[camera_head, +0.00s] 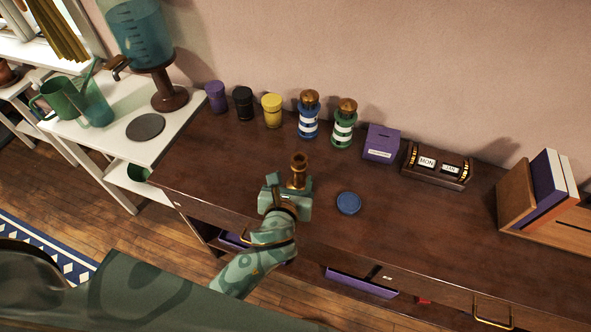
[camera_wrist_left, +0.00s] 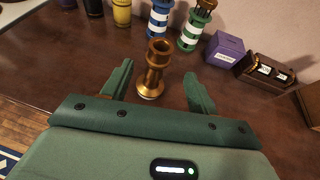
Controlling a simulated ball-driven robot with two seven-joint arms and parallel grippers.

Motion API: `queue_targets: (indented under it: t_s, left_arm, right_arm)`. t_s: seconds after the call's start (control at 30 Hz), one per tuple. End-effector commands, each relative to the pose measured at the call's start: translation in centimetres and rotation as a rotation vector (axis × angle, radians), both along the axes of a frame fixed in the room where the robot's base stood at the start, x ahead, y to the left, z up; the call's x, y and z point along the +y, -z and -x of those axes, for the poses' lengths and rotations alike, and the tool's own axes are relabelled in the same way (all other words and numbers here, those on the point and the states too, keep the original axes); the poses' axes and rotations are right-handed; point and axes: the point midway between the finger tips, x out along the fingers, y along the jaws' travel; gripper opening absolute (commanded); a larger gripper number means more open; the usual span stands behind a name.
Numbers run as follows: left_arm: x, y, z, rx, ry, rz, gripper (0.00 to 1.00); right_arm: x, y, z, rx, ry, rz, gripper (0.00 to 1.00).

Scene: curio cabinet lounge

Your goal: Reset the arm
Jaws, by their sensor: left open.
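My left gripper (camera_head: 289,184) is low over the dark wooden desk and its jaws are open. A small brass stand with a flared top (camera_head: 299,165) is upright on the desk just at the fingertips. In the left wrist view the brass stand (camera_wrist_left: 155,67) shows between the two spread fingers, with a gap on each side. My right gripper is not in view.
A blue disc (camera_head: 348,204) lies right of the gripper. Purple, black and yellow jars, two striped bottles (camera_head: 308,118), a purple box (camera_head: 381,144) and a calendar block (camera_head: 437,166) line the back. A book holder (camera_head: 517,205) stands right. An open purple drawer (camera_head: 361,284) is in front.

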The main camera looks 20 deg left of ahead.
Motion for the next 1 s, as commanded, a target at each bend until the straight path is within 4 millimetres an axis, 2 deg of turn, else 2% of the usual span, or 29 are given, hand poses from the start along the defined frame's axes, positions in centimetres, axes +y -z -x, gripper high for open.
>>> queue_targets:
  t_s: [0.23, 0.33, 0.47, 0.6, 0.8, 1.0]
  left_arm:
    - [0.1, 0.0, 0.0, 0.001, -0.007, 0.008, 0.59]
    - [1.3, -0.1, 0.7, 0.008, -0.078, 0.104, 0.59]
    - [5.3, -0.4, 3.4, 0.013, -0.345, 0.44, 0.59]
    - [9.8, -1.1, 7.5, -0.026, -0.713, 0.875, 0.59]
    - [13.1, -2.3, 11.7, -0.116, -1.064, 1.261, 0.59]
    - [15.0, -3.7, 15.0, -0.218, -1.319, 1.52, 0.59]
  right_arm:
    - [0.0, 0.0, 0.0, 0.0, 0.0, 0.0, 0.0]
    - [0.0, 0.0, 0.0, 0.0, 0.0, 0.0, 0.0]
    - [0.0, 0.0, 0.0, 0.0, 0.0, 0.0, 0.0]
    - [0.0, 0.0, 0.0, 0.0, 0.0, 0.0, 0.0]
    - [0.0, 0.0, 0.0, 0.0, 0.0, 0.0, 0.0]
    - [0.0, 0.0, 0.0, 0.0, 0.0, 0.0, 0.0]
